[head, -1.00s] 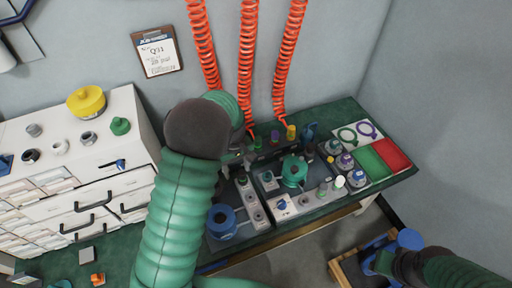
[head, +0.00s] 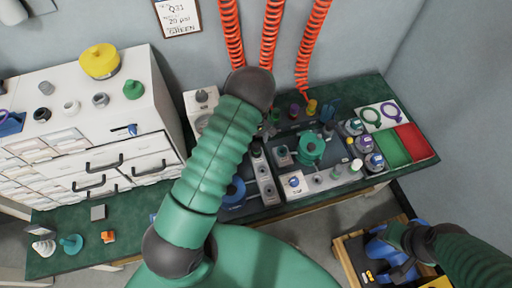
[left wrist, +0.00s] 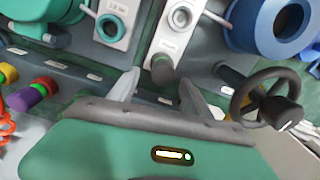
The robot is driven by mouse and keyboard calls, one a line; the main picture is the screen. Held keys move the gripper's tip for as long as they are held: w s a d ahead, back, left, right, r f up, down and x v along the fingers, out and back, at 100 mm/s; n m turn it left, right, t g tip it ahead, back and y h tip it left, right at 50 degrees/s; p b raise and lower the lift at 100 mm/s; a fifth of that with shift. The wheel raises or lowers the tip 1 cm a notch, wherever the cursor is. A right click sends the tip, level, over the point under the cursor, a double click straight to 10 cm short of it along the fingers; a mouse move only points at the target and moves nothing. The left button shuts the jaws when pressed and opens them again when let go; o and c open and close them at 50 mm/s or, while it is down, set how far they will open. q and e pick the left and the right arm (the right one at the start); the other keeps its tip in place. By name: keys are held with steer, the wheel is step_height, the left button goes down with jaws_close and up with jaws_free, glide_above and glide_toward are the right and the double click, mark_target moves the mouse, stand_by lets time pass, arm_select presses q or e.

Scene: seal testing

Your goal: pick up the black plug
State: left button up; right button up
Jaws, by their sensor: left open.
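The black plug (left wrist: 162,70) is a dark, round-topped knob standing at the end of a light grey panel in the left wrist view. In the head view the dark plug (head: 256,150) shows small, just below my left gripper (head: 268,131), partly crowded by the arm. In the left wrist view my left gripper (left wrist: 158,88) is open, its two grey fingers on either side of the plug's near end, with gaps visible. Contact is not visible. My right arm's end (head: 405,240) is at the lower right over a wooden crate; its jaws are not clear.
A green round fitting (head: 311,147) and blue ring (head: 235,190) stand near the plug. A dark handwheel (left wrist: 270,103) is close to the right finger. Orange coiled hoses (head: 270,35) hang behind. A white drawer cabinet (head: 155,90) stands left, and a wooden crate (head: 345,262) lower right.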

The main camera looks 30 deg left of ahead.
mark_target(257, 144)
arm_select(q)
steer(key=f, duration=0.3)
steer(key=shift+s+d, duration=0.1)
steer(key=shift+s, duration=0.2)
steer(key=shift+d+f, duration=0.1)
steer(key=shift+f, duration=0.25)
steer(key=shift+w+d, duration=0.1)
steer(key=shift+a+f, duration=0.1)
steer(key=shift+a, duration=0.1)
steer(key=c, duration=0.9)
steer(key=shift+d, duration=0.1)
jaws_close()
